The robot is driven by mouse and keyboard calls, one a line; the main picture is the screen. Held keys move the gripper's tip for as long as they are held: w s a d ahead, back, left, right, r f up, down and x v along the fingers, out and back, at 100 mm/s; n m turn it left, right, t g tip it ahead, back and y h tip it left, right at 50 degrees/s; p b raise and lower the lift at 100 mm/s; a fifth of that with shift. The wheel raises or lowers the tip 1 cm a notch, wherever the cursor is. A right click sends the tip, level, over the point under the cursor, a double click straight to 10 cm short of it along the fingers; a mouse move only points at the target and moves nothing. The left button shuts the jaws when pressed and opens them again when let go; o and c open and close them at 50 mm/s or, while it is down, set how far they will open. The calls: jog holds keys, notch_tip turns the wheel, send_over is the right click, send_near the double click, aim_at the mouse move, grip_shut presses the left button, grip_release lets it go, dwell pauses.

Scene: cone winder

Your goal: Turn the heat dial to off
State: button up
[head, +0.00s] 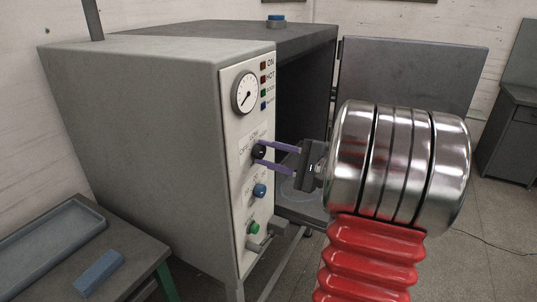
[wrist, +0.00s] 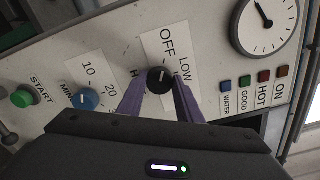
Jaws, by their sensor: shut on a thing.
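The heat dial is a small black knob (head: 260,152) on the white control panel (head: 236,190), below the round gauge. In the wrist view the dial (wrist: 159,79) sits beside a white label reading OFF and LOW. A third word on its left is partly hidden. A pale mark shows on the dial's face and seems to point up towards the label; its exact setting is hard to tell. My gripper (head: 259,153) has its purple fingers on either side of the dial. In the wrist view my gripper (wrist: 160,86) is shut on the dial.
A blue minutes dial (head: 260,190) and a green start button (head: 254,227) sit below, with a metal handle (head: 262,243) near them. The gauge (head: 245,93) and several indicator lights are above. An open grey door (head: 410,75) stands behind my arm. A tray (head: 50,240) lies at left.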

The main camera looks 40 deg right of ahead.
jog(key=o, duration=1)
jog(key=shift+o, duration=0.2)
jog(key=v, duration=1.3)
jog(key=shift+s, duration=0.4)
